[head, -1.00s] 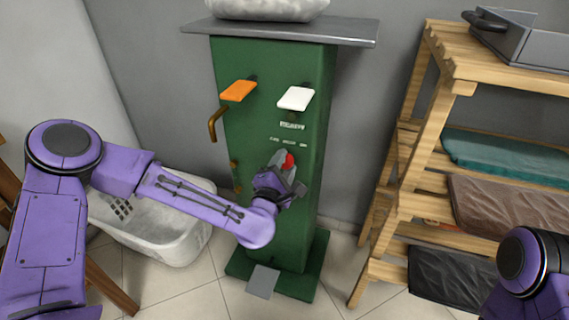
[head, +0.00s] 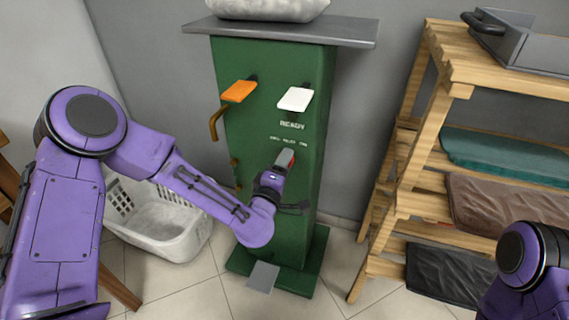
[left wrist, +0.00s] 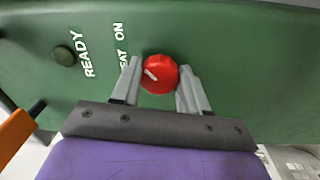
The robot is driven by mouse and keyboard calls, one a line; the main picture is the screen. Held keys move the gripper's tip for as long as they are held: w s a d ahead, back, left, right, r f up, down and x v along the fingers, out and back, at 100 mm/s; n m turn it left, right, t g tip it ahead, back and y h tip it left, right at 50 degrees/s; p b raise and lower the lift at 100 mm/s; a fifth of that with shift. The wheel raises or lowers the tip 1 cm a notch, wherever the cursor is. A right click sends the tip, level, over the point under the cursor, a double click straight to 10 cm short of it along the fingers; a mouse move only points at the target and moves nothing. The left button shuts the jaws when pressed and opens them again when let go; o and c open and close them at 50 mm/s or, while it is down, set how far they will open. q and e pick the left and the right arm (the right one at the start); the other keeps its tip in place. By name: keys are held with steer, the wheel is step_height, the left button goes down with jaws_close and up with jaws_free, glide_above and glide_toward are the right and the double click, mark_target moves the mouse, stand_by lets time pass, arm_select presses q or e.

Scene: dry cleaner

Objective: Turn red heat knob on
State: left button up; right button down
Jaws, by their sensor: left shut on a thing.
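The red heat knob (left wrist: 160,74) is on the front of the green machine (head: 265,120). In the left wrist view it is round, with a white pointer mark slanting across its face. My left gripper (left wrist: 160,85) has one finger on each side of the knob and is shut on it. In the head view the left gripper (head: 285,161) is at the machine's front, turned on its side, and hides most of the knob. "READY" and part of "HEAT ON" show on the panel beside the knob. My right gripper is not in view.
An orange pad (head: 238,91) and a white pad (head: 296,99) stick out above the knob. A foot pedal (head: 263,277) is at the base. A white laundry basket (head: 160,222) stands at left, and a wooden shelf (head: 440,85) with folded cloths at right.

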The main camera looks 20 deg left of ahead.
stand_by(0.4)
arm_select(q)
steer(key=o, duration=1.1)
steer(key=shift+c, duration=0.2)
steer(key=s, duration=1)
steer(key=shift+s+a+f, duration=0.15)
steer(key=shift+s+f, duration=0.1)
steer(key=shift+s, duration=0.05)
